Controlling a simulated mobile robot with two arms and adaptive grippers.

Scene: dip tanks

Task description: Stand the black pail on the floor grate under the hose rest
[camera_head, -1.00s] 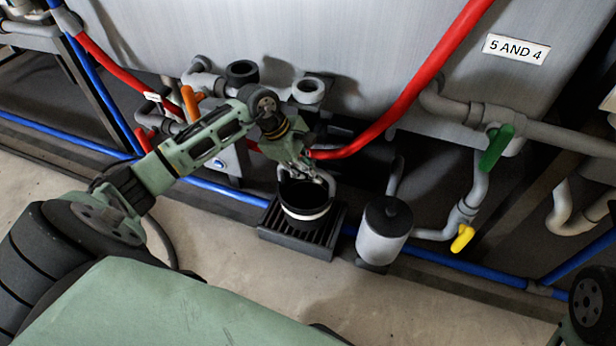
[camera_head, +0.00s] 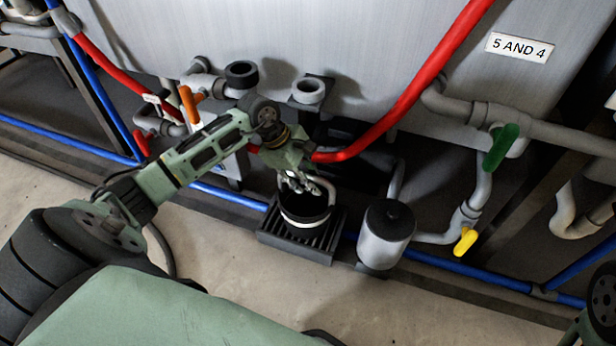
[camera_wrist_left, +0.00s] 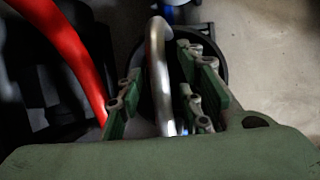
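The black pail (camera_head: 305,219) with a pale band stands upright on the dark slatted floor grate (camera_head: 290,239), in the head view. Its grey metal bail handle is raised. My left gripper (camera_head: 300,182) is just above the pail's mouth. In the left wrist view the handle (camera_wrist_left: 158,70) passes between the spread fingers of the left gripper (camera_wrist_left: 160,100), with a gap on both sides. The pail's dark rim lies below. A grey ring on a bracket (camera_head: 308,91), perhaps the hose rest, is on the tank wall above the grate. My right gripper is out of view.
A grey canister with a black top (camera_head: 385,235) stands close to the right of the grate. A red hose (camera_head: 400,110) hangs down close behind my left gripper. A blue pipe (camera_head: 450,268) runs low along the floor. The concrete floor in front is clear.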

